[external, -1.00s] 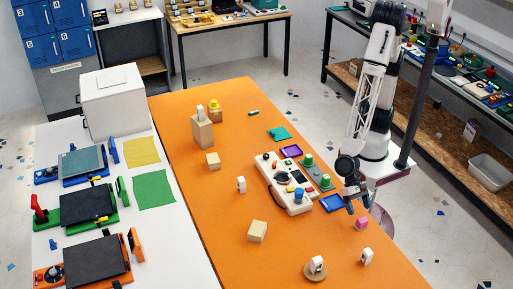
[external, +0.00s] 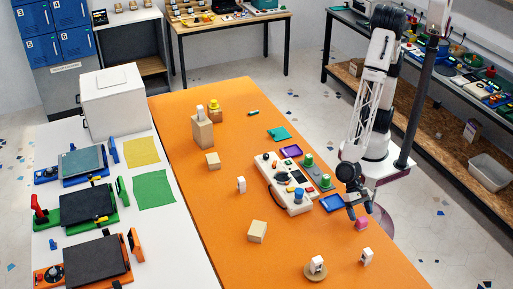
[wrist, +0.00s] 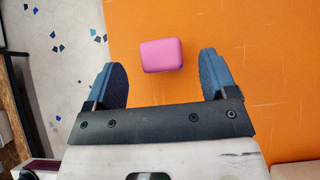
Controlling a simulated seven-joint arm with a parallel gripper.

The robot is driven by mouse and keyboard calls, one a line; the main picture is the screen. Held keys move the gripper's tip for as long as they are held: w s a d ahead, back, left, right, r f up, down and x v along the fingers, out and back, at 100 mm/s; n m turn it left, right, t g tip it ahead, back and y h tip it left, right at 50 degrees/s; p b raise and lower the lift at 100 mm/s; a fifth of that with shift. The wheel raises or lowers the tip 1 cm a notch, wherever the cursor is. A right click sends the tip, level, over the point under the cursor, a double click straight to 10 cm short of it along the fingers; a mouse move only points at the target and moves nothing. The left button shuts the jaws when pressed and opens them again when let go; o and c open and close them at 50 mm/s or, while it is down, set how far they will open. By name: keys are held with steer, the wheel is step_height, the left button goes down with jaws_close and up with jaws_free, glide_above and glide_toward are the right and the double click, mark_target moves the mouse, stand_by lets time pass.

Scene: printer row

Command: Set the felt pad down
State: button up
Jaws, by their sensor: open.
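A small pink block with rounded edges (external: 361,224) lies on the orange table near its right edge. In the wrist view the pink block (wrist: 162,55) lies on the orange surface, between the lines of my two fingers, with a gap on each side. I cannot tell whether it is the felt pad. My gripper (external: 356,211) is open and empty, above and beside the pink block in the external view; its blue fingers also show in the wrist view (wrist: 163,68).
The orange table (external: 190,225) has free room at front left.

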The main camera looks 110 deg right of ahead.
mark_target(364, 220)
steer(key=shift+a+f, duration=0.1)
steer(key=shift+a, duration=0.05)
steer(key=shift+x, duration=2.45)
steer(key=shift+c, duration=0.3)
steer(key=c, duration=1)
steer(key=shift+r, duration=1.85)
steer(key=s+d, duration=0.3)
steer(key=d, duration=0.1)
steer(key=s+d+r, duration=0.1)
steer(key=s+d, duration=0.6)
steer(key=d, duration=0.1)
steer(key=shift+s+r, duration=0.2)
steer(key=shift+s, duration=0.15)
